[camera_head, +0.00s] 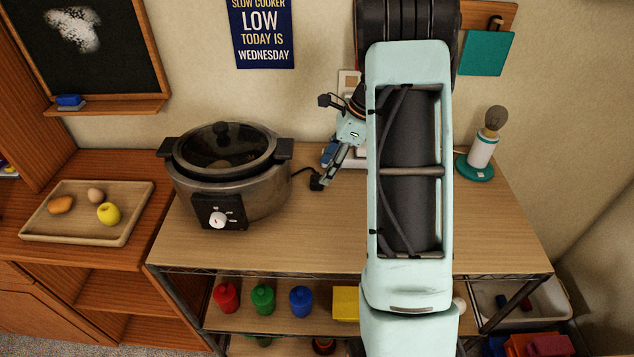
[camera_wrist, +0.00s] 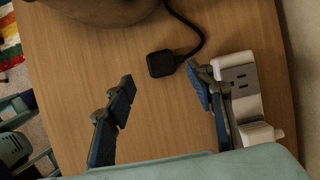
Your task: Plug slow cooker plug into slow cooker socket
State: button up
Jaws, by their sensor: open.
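The slow cooker plug (camera_wrist: 161,64) is a small black block on a black cord. It lies on the wooden tabletop beside the slow cooker (camera_head: 232,178), and shows in the head view (camera_head: 317,184) as well. My gripper (camera_wrist: 161,80) is open and empty, its two blue-padded fingers apart, with the plug just beyond and between the fingertips. The white socket block (camera_wrist: 240,82) has a grey outlet face and lies right of the plug, close to my right finger. In the head view my gripper (camera_head: 326,168) is above the table near the plug, and my arm hides much of the socket.
A wooden tray (camera_head: 130,233) with several food items stands left of the cooker. Below are shelves with colored jars (camera_head: 263,300). The tabletop in front of the plug is clear.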

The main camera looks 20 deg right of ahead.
aim_at(317, 178)
jog(key=shift+p+x, duration=0.45)
jog(key=shift+x, duration=2.15)
jog(key=shift+w+a+r, duration=0.1)
jog(key=shift+w, duration=0.05)
jog(key=shift+c, duration=0.5)
jog(key=c, duration=1.1)
